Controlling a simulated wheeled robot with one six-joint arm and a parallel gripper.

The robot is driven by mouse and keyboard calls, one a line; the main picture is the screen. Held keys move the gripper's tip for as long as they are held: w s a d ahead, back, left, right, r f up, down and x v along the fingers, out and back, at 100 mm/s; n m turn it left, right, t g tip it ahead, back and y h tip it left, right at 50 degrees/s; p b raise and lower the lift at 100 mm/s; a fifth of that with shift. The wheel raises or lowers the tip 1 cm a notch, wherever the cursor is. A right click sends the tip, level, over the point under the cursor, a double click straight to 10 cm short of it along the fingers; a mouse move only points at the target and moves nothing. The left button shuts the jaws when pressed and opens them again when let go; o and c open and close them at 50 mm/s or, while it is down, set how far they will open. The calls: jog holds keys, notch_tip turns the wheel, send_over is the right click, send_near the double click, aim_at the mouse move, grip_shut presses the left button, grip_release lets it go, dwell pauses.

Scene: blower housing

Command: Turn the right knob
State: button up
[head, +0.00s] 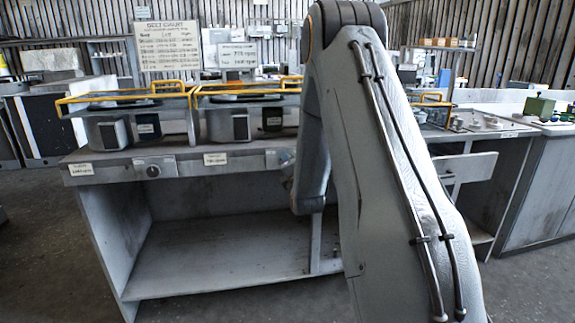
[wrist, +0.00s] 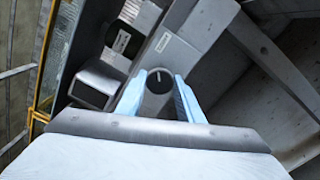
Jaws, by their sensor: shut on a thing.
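The right knob (wrist: 158,82) shows in the wrist view as a dark round knob with a short pale mark on its face, on the grey front panel (wrist: 200,22). My gripper (wrist: 160,77) has its two light-blue fingers on either side of this knob and is shut on it. In the head view my arm covers most of the right knob and gripper, at the right end of the bench's front panel (head: 120,171). The left knob (head: 153,171) is dark and round on a pale plate and stands free of the gripper.
Two grey blower housings with yellow rails, one on the left (head: 112,132) and one in the middle (head: 228,128), stand on the bench above the panel. A sign (head: 168,46) stands behind them. The bench's lower shelf (head: 220,270) is empty. Another bench (head: 545,190) is at right.

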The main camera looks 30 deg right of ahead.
jog(key=o, duration=1.1)
jog(key=shift+c, duration=0.2)
jog(key=v, duration=0.7)
jog(key=shift+s, duration=0.4)
jog(key=shift+a, duration=0.2)
